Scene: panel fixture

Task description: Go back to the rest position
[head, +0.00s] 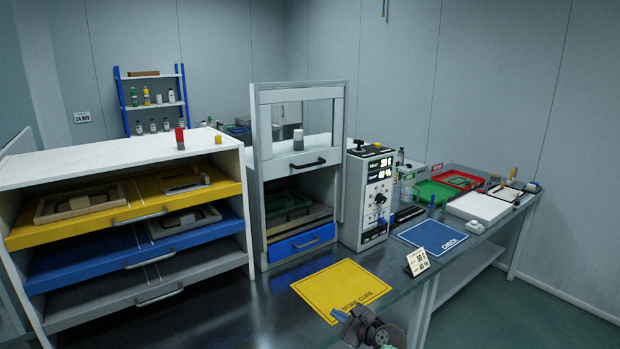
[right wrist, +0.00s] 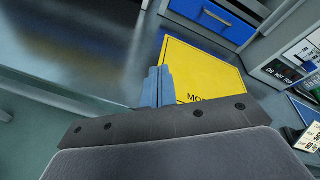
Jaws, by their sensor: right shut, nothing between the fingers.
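My right gripper (head: 338,315) is at the bottom of the head view, low over the near edge of the dark bench, beside the front corner of the yellow mat (head: 342,287). Its blue fingers (right wrist: 157,85) are pressed together in the right wrist view, with nothing between them. The yellow mat lies just beyond the fingertips there. My left gripper is not in view.
A shelf unit with yellow (head: 122,205), blue and grey trays stands at the left. A cabinet (head: 300,175) with a raised windowed front and a control box (head: 368,195) stand behind the mat.

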